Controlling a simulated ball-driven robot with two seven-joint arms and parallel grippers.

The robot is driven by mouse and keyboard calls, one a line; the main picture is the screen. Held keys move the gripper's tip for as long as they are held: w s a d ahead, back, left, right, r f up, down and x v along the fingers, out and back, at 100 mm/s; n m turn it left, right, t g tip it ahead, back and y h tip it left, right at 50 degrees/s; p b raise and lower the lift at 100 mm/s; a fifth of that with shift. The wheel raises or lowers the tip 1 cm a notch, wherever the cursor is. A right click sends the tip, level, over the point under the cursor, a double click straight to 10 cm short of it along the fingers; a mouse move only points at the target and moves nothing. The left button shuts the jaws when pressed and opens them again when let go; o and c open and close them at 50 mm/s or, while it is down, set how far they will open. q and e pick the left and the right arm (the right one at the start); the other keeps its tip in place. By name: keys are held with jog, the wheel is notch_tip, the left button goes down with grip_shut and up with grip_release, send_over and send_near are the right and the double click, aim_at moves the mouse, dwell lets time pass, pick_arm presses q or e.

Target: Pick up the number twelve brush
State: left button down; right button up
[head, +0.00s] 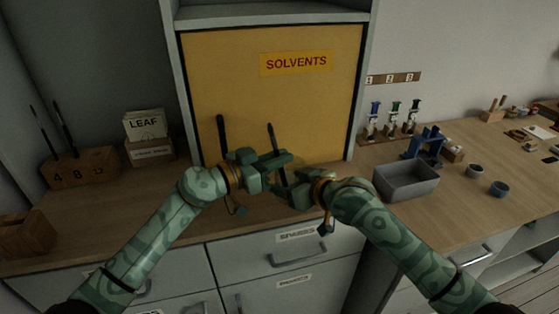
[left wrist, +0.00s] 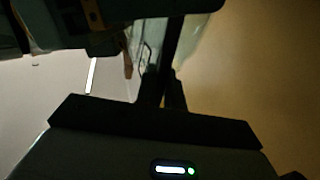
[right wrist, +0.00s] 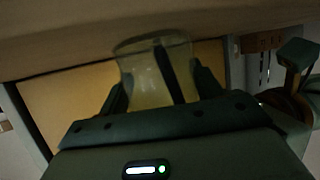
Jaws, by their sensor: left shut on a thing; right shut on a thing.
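The wooden brush block (head: 80,170) at left is marked 4, 8 and 12. Brushes stand at 4 and 8; none stands at 12. A dark brush (head: 271,138) rises upright from my left gripper (head: 288,160). That gripper is shut on its handle, which shows between the fingers in the left wrist view (left wrist: 173,45). My right gripper (head: 298,192), just below and to the right, is shut on a clear glass jar (right wrist: 145,88). A dark stick, seemingly the brush, shows at the jar in the right wrist view (right wrist: 163,70). The grippers mostly hide the jar in the head view.
A yellow solvents cabinet (head: 300,110) with a dark handle (head: 221,132) stands close behind the grippers. A leaf box (head: 150,150) is at left. A grey bin (head: 405,183), a blue stand (head: 427,143) and small pots (head: 499,188) are at right. Drawers (head: 280,255) lie below.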

pick_arm(q)
notch_tip(320, 180, up, 18)
dwell(0.3)
pick_arm(e)
jog(key=o, duration=1.2)
